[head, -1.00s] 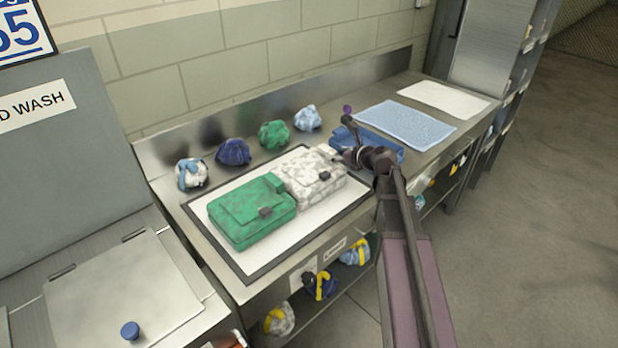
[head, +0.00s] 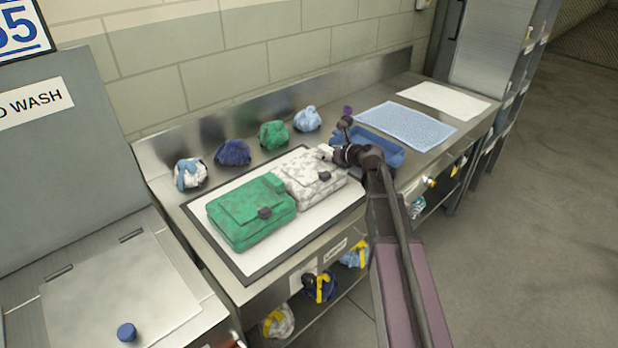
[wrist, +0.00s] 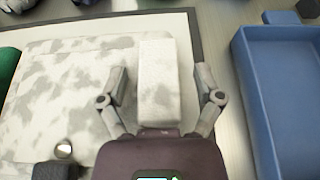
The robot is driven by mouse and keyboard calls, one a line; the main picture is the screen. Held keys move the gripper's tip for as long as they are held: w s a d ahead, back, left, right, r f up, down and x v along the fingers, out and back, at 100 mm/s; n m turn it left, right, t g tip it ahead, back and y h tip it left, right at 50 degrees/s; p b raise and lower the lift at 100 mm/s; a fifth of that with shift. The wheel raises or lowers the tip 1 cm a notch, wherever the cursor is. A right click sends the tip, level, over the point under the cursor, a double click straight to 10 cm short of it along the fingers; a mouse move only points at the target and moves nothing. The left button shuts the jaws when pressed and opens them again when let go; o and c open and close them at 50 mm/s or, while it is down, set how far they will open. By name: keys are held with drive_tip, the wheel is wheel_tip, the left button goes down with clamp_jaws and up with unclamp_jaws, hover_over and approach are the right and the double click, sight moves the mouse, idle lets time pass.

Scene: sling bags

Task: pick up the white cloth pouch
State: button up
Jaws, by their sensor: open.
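The white cloth pouch (head: 305,177), mottled with grey, lies flat on a white mat with a dark border (head: 262,258), right of a green pouch (head: 245,215). In the wrist view the pouch (wrist: 60,85) fills the left side, with a dark clasp at its lower left. A pale raised block (wrist: 158,85) stands at its right edge. My gripper (wrist: 161,76) is open, with one finger on each side of this block; I cannot tell whether they touch it. In the head view my gripper (head: 333,154) is at the pouch's far right end, partly hidden by my arm.
A blue tray (head: 385,146) stands close to the right of the mat. Beyond it lie a light blue mat (head: 405,125) and a white sheet (head: 443,98). Several bundled cloth bags, including a green one (head: 273,135), line the back near the metal backsplash.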

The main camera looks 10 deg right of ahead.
clamp_jaws()
drive_tip(key=shift+r, duration=0.15)
wheel_tip(320, 180, up, 18)
drive_tip(key=p, duration=1.8)
idle(0.4)
